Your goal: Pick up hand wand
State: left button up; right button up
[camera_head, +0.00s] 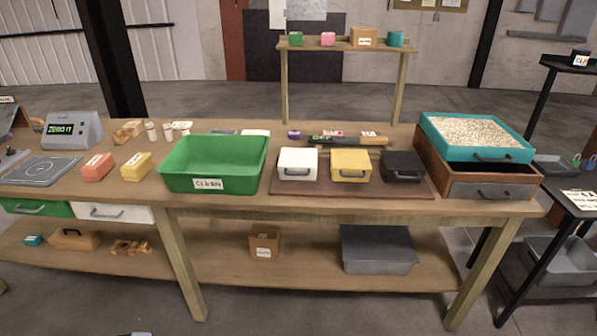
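A long dark object with a small green display, which looks like the hand wand (347,140), lies on the workbench (350,207). It lies lengthwise behind the white box (297,164), the yellow box (351,165) and the black box (402,167). The boxes stand in front of it, and its lower edge is partly hidden. Neither of my grippers can be made out in the head view. A small grey piece at the bottom edge is too cut off to identify.
A green bin (214,165) stands left of the boxes. A teal tray of pale grains (472,158) sits above a brown drawer unit (447,180) at the right. Orange and yellow blocks and a display device (72,130) are at the left. A low shelf runs below.

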aim_at(376, 140)
jog(key=i+l+u, duration=0.7)
jog(key=i+l, duration=0.25)
jog(key=i+l+u, duration=0.15)
jog(key=i, duration=0.25)
jog(key=i+l+u, duration=0.1)
jog(key=i+l, duration=0.2)
jog(key=i, duration=0.05)
